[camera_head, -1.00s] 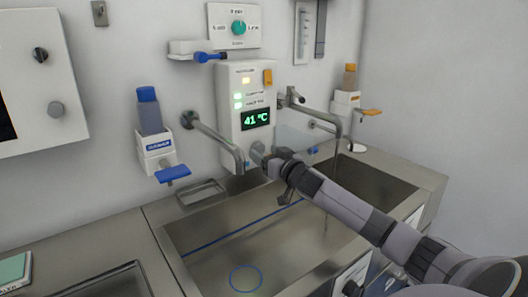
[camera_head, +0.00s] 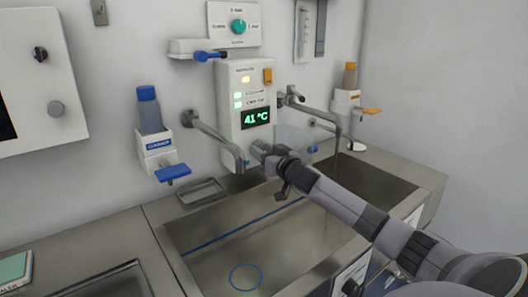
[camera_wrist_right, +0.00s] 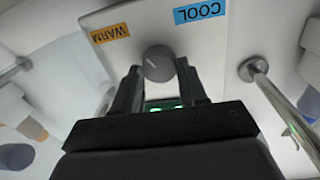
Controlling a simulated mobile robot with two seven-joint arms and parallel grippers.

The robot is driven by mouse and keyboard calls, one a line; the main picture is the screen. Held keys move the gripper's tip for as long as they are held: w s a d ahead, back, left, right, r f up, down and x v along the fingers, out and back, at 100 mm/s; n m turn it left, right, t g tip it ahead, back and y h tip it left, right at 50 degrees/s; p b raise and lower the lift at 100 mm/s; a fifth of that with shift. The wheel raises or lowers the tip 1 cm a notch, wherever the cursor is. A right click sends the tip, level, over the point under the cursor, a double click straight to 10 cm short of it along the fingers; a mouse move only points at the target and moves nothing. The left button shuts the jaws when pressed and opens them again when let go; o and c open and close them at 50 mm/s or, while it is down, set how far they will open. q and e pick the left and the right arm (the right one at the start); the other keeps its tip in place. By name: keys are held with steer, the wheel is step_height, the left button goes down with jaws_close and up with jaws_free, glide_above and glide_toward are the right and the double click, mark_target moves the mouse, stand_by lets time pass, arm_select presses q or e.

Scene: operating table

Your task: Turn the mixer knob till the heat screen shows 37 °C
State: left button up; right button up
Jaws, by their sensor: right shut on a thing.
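The heat screen (camera_head: 256,118) on the white wall unit reads 41 °C in green digits. The mixer knob (camera_head: 258,147) is a grey round knob low on that unit, partly hidden by my right gripper (camera_head: 270,158). In the right wrist view the knob (camera_wrist_right: 158,63) has a pale pointer line. The fingers of my right gripper (camera_wrist_right: 160,82) are shut on it, one on each side. An orange WARM label (camera_wrist_right: 110,34) and a blue COOL label (camera_wrist_right: 200,11) appear upside down beside the knob. My left gripper is not in view.
Steel spouts (camera_head: 215,138) and (camera_head: 325,111) reach out on both sides of the unit over the steel sink (camera_head: 235,245). A blue-capped bottle dispenser (camera_head: 150,125) hangs at left, an orange-capped one (camera_head: 348,90) at right. My right arm crosses above the sink.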

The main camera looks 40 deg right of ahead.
steer(key=shift+n, duration=0.3)
steer(key=n, duration=1.1)
steer(key=shift+f+t+y, duration=0.2)
steer(key=shift+t+y, duration=0.1)
steer(key=shift+n, duration=0.4)
steer(key=o, duration=1)
steer(key=shift+o, duration=0.2)
steer(key=shift+s, duration=0.1)
